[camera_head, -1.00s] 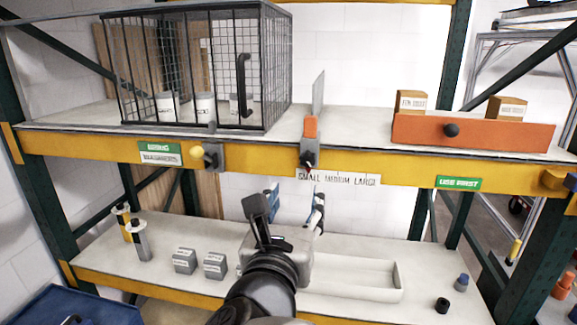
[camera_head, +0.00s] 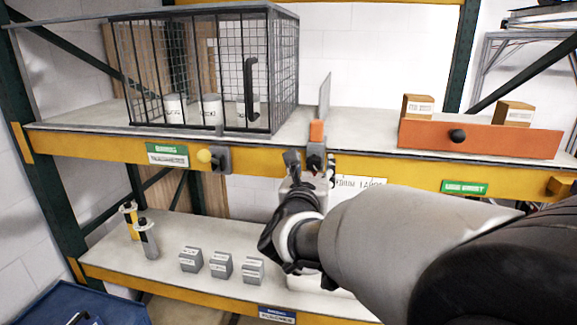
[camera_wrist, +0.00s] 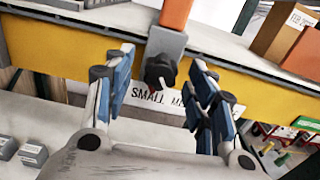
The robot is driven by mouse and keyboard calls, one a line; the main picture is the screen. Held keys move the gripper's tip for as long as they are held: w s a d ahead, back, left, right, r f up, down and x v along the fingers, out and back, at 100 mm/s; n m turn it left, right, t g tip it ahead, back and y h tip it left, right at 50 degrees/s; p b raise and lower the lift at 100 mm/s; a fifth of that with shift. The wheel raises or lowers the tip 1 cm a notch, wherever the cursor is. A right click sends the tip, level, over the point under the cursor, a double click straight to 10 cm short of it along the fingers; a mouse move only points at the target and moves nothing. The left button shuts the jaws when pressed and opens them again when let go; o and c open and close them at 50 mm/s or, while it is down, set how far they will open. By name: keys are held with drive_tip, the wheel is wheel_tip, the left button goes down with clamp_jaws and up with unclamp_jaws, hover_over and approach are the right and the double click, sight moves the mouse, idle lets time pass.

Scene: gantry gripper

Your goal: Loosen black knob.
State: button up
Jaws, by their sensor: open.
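The black knob (camera_wrist: 158,72) sits on a grey bracket (camera_wrist: 167,45) at the yellow front beam, below an orange block. A pale pointer juts from its lower right side in the wrist view. In the head view the knob (camera_head: 314,163) is small and partly crowded by my gripper. My gripper (camera_wrist: 161,80) is open, its blue-padded fingers spread left and right of the knob in the wrist view, with a visible gap on both sides. How far the fingertips are from the knob in depth I cannot tell.
A yellow ball-ended handle (camera_head: 205,156) on another bracket is left of the knob. A wire cage (camera_head: 285,70) and an orange drawer front (camera_head: 480,139) stand on the upper shelf. Grey blocks (camera_head: 221,265) sit on the lower shelf. A label strip (camera_wrist: 150,97) lies behind my fingers.

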drive_tip(key=shift+c, duration=0.5)
drive_tip(key=c, duration=1)
